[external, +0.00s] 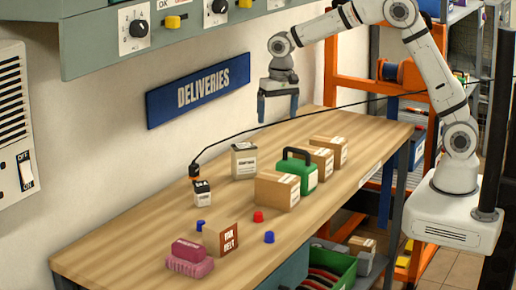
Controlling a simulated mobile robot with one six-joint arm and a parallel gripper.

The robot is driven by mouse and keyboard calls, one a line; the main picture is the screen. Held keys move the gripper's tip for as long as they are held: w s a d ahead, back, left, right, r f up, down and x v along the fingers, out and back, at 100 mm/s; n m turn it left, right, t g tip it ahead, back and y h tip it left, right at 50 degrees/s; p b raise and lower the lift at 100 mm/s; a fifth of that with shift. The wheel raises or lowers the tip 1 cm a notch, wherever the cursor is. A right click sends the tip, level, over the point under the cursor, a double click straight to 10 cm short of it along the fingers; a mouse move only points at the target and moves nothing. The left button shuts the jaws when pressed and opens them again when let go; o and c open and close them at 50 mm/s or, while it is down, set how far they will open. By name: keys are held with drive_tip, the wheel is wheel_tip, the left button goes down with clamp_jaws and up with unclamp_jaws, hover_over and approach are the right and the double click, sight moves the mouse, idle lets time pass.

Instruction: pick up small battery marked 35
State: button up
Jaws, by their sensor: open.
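A small white and black battery-like block (202,195) stands upright on the wooden bench, left of the middle. A larger white block with a dark top (244,161) stands behind it to the right. The markings on both are too small to read, so I cannot tell which bears 35. My gripper (278,108) points down with its two dark fingers apart and nothing between them. It is above the back of the bench, up and to the right of both blocks, touching neither.
A green case (298,170) and several cardboard boxes (277,190) stand to the right. A fan belt box (221,239), a pink item (190,258) and small caps (258,216) occupy the front of the bench (120,250).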

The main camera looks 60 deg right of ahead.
drive_tip(key=m+p, duration=0.1)
drive_tip(key=m, duration=0.1)
hover_over(244, 158)
drive_tip(key=d, duration=0.2)
drive_tip(key=shift+g, duration=0.3)
drive_tip(key=f, duration=0.6)
drive_tip(key=shift+w+d+f, duration=0.15)
drive_tip(key=shift+w+d, duration=0.05)
drive_tip(key=shift+w, duration=0.05)
drive_tip(key=f+p, duration=0.1)
drive_tip(key=f, duration=0.1)
drive_tip(key=f+p, duration=0.1)
drive_tip(key=f, duration=0.2)
drive_tip(key=f+p, duration=0.1)
drive_tip(key=f, duration=0.2)
drive_tip(key=shift+w+a, duration=0.15)
drive_tip(key=shift+w, duration=0.25)
drive_tip(key=shift+c, duration=0.4)
drive_tip(key=shift+w+r, duration=0.1)
drive_tip(key=c, duration=1.5)
